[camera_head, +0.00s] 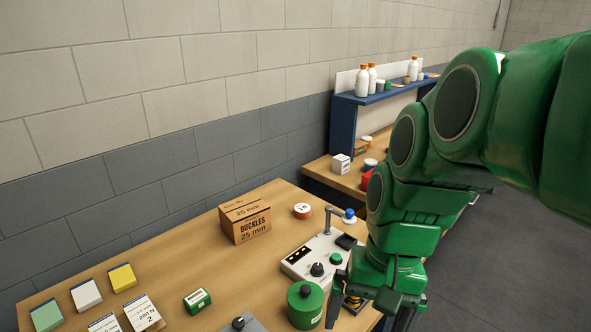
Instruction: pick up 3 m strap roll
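Two roll-shaped things lie on the wooden bench, and I cannot read a length on either. One is a small red-brown roll (303,211) with a white top label, lying flat beside the cardboard box. The bottom edge cuts off the view here.
A cardboard buckles box (246,220) stands behind a white control unit (318,256) with knobs. Green, white and yellow blocks (122,277), labelled cards and a small green box (197,300) lie left. A blue shelf (345,113) with bottles stands behind. Bare bench lies centre-left.

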